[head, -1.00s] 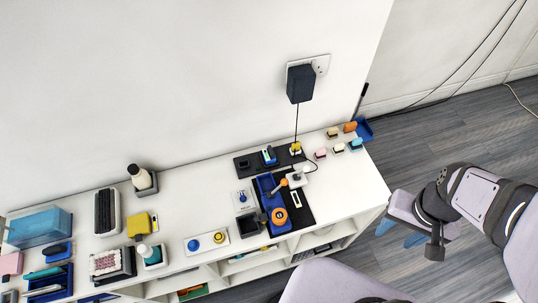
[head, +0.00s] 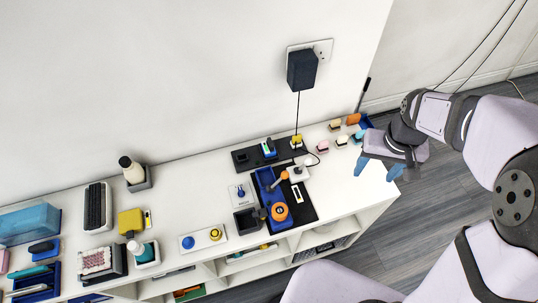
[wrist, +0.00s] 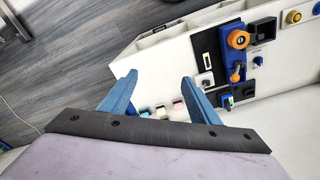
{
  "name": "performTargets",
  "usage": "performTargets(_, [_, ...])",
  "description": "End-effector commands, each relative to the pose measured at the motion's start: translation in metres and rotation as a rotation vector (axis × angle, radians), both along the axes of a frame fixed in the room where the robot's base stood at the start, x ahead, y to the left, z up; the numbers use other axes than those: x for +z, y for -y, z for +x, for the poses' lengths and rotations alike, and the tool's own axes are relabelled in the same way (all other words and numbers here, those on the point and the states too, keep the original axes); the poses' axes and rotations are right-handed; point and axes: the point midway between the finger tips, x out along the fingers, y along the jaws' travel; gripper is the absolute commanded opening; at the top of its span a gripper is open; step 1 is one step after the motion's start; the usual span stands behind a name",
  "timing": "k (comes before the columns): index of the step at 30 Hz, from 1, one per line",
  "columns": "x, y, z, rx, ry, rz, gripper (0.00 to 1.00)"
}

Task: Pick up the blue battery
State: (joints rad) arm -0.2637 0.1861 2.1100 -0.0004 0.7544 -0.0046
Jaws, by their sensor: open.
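A small blue block with a dark base, which looks like the blue battery (head: 359,136), stands near the right end of the white shelf top. My gripper (head: 378,170) is open and empty, in front of and slightly right of it, with its blue fingers pointing down. In the wrist view, the spread fingers (wrist: 160,78) frame bare shelf top.
Pink (head: 322,147), cream (head: 341,140) and orange (head: 353,119) blocks stand close by. A blue tray (head: 366,122) is at the shelf's right end. A black mat (head: 303,208) with blue fixtures lies left. A plugged-in black adapter (head: 302,70) has a hanging cord.

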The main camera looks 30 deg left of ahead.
Motion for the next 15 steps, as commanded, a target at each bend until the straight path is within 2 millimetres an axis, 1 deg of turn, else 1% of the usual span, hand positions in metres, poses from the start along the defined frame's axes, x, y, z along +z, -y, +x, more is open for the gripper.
performTargets(1, [-0.026,-0.026,0.017,0.053,0.011,0.003,0.56])
performTargets(2, [-0.033,-0.041,0.027,0.08,0.019,0.006,0.56])
performTargets(3, [-0.042,-0.061,0.039,0.118,0.031,0.011,0.56])
performTargets(5, [-0.057,-0.093,0.054,0.172,0.05,0.018,0.56])
performTargets(6, [-0.068,-0.116,0.062,0.208,0.061,0.024,0.56])
performTargets(8, [-0.083,-0.15,0.072,0.261,0.077,0.033,0.56])
performTargets(9, [-0.093,-0.172,0.076,0.295,0.087,0.039,0.56])
performTargets(10, [-0.101,-0.188,0.078,0.32,0.095,0.044,0.56])
performTargets(11, [-0.108,-0.204,0.08,0.343,0.102,0.049,0.56])
performTargets(12, [-0.117,-0.224,0.081,0.372,0.112,0.055,0.56])
performTargets(15, [-0.136,-0.266,0.08,0.434,0.131,0.069,0.56])
